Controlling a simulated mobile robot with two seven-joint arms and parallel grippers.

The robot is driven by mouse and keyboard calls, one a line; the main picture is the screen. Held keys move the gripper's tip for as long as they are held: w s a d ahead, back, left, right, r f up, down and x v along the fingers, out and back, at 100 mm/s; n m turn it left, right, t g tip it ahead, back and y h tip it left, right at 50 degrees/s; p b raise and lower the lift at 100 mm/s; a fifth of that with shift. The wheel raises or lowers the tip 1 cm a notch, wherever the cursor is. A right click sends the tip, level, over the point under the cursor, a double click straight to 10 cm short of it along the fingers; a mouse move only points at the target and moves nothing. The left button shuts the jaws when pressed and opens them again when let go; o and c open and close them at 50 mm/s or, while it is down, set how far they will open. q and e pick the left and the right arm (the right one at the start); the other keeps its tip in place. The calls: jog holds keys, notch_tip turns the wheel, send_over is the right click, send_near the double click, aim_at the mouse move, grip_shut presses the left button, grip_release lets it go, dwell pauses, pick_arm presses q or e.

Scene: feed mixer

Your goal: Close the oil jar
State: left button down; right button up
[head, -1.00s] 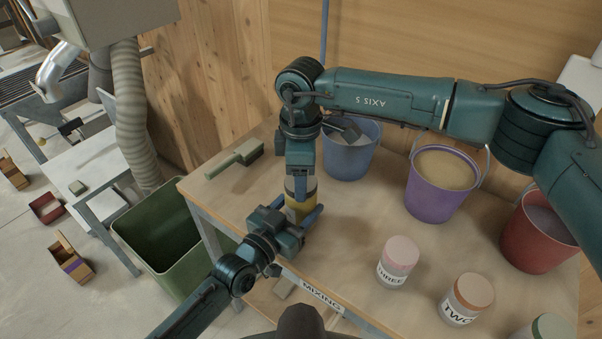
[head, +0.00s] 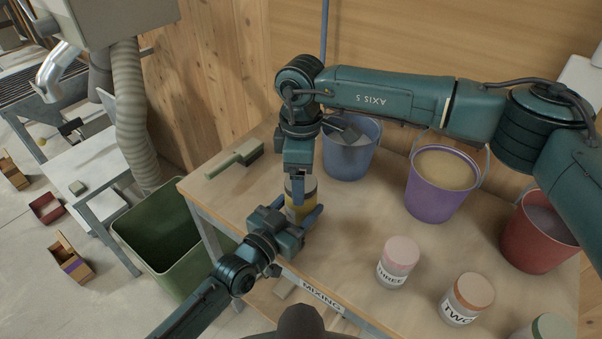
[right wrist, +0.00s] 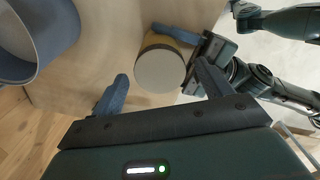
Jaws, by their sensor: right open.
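The oil jar (head: 301,208), with yellow contents, stands near the front left edge of the mixing table. In the right wrist view a pale round lid (right wrist: 160,69) covers its top and looks level; whether it is fully seated cannot be told. My left gripper (head: 296,211) has its fingers on either side of the jar's body; part of it also shows in the right wrist view (right wrist: 188,46). My right gripper (head: 298,190) points down above the jar, open, its blue fingers (right wrist: 163,88) apart on either side of the lid.
A blue bucket (head: 349,158), a purple bucket (head: 432,202) and a red bucket (head: 535,240) stand along the back and right. Jars labelled THREE (head: 394,270) and TWO (head: 462,307) are at the front right. A brush (head: 235,158) lies behind. A green bin (head: 155,260) is left.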

notch_tip(320, 180, up, 4)
jog(key=shift+r, duration=0.1)
jog(key=shift+c, duration=0.5)
